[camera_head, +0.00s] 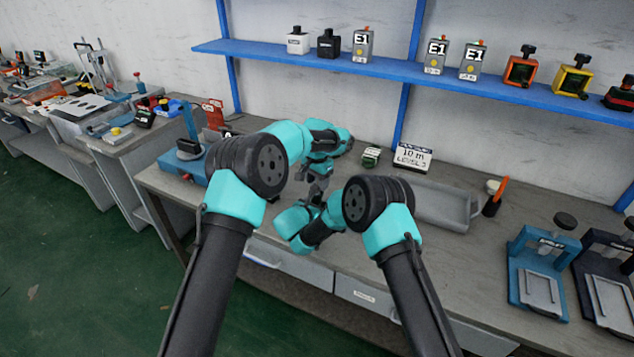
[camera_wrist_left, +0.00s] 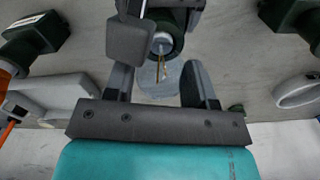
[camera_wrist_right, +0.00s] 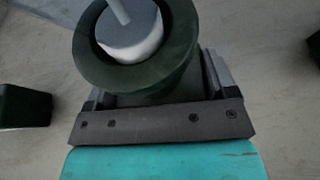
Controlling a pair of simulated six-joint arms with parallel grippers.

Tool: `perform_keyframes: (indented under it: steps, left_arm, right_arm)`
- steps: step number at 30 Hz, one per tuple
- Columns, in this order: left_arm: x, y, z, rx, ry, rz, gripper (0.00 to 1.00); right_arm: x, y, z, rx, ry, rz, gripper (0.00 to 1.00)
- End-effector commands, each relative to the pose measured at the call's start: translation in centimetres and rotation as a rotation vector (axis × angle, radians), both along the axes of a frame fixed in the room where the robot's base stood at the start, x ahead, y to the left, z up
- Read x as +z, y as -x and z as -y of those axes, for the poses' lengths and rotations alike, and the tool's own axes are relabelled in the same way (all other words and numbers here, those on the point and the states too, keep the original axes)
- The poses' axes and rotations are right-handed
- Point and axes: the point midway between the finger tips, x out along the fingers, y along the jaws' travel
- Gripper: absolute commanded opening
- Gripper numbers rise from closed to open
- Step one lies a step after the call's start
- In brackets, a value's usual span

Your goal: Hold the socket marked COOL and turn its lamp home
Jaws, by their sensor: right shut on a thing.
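A dark green round socket (camera_wrist_right: 180,45) is held in my right gripper (camera_wrist_right: 160,98), its mouth facing the right wrist camera. A pale lamp part (camera_wrist_right: 130,38) with a thin grey stem stands inside the mouth. In the left wrist view, the clear lamp (camera_wrist_left: 158,72) with a golden filament points from the socket (camera_wrist_left: 172,20) toward my left gripper (camera_wrist_left: 158,88). My left gripper's fingers stand apart on either side of the lamp. No COOL marking is legible. In the head view, my left gripper (camera_head: 319,178) is just above my right gripper (camera_head: 316,203), and the socket is mostly hidden.
Another green socket (camera_head: 371,157) stands on the bench beside a white sign (camera_head: 412,157). A blue device (camera_head: 188,150) stands at the left.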

Motion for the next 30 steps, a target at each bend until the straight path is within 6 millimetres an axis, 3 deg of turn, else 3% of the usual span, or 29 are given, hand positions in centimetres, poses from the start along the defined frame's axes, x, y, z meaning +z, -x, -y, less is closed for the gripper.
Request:
perform_keyframes:
  steps: [6, 17, 23, 30]
  left_arm:
    - [-0.1, 0.0, 0.0, 0.001, 0.0, -0.002, 0.71]
    - [0.2, 0.0, 0.0, 0.001, 0.0, -0.002, 0.71]
    - [2.5, 0.0, 0.0, 0.001, 0.0, 0.0, 0.71]
    - [6.9, 0.0, 0.0, 0.002, 0.001, 0.001, 0.71]
  right_arm:
    - [-0.1, 0.1, 0.0, -0.001, 0.0, -0.002, 0.56]
    - [0.0, 0.0, 0.0, -0.001, 0.0, -0.001, 0.56]
    - [0.0, 0.0, 0.0, -0.001, 0.0, 0.0, 0.56]
    - [0.0, 0.0, 0.0, -0.001, 0.0, 0.001, 0.56]
